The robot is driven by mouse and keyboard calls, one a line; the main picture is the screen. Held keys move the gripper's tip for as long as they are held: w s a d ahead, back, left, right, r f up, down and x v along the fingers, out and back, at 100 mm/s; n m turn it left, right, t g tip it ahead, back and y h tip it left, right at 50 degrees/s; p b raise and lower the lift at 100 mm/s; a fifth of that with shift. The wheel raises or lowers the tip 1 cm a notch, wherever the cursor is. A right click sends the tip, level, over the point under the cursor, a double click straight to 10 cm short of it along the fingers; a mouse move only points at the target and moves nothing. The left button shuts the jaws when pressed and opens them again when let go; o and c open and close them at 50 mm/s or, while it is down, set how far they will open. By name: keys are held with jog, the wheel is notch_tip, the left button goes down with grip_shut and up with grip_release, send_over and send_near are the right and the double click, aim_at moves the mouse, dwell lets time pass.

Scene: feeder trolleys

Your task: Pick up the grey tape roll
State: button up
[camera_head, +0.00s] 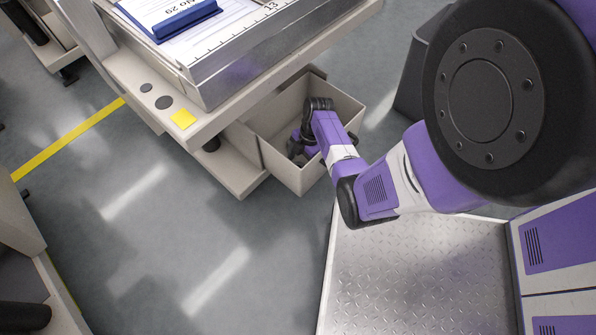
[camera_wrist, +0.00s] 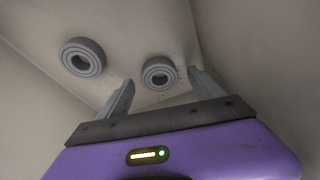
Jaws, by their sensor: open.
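Two grey ring-shaped rolls lie on the bottom of the bin in the wrist view. The first grey roll (camera_wrist: 159,73) is near the middle, just beyond and between my fingertips. The second grey roll (camera_wrist: 82,58) is to the left, outside the fingers, and looks larger. I cannot tell from their looks which one is the tape roll. My gripper (camera_wrist: 158,84) is open, with nothing between its fingers. In the head view my arm reaches down into the beige bin (camera_head: 348,109), and the rolls cannot be made out there.
The bin's walls stand close around my gripper. Open floor (camera_head: 150,230) lies at left.

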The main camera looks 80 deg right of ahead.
jog(key=shift+w+a+f, duration=0.1)
jog(key=shift+w+f, duration=0.05)
jog(key=shift+f, duration=0.45)
jog(key=shift+r, duration=0.1)
jog(key=c, duration=1.4)
jog(key=shift+c, duration=0.2)
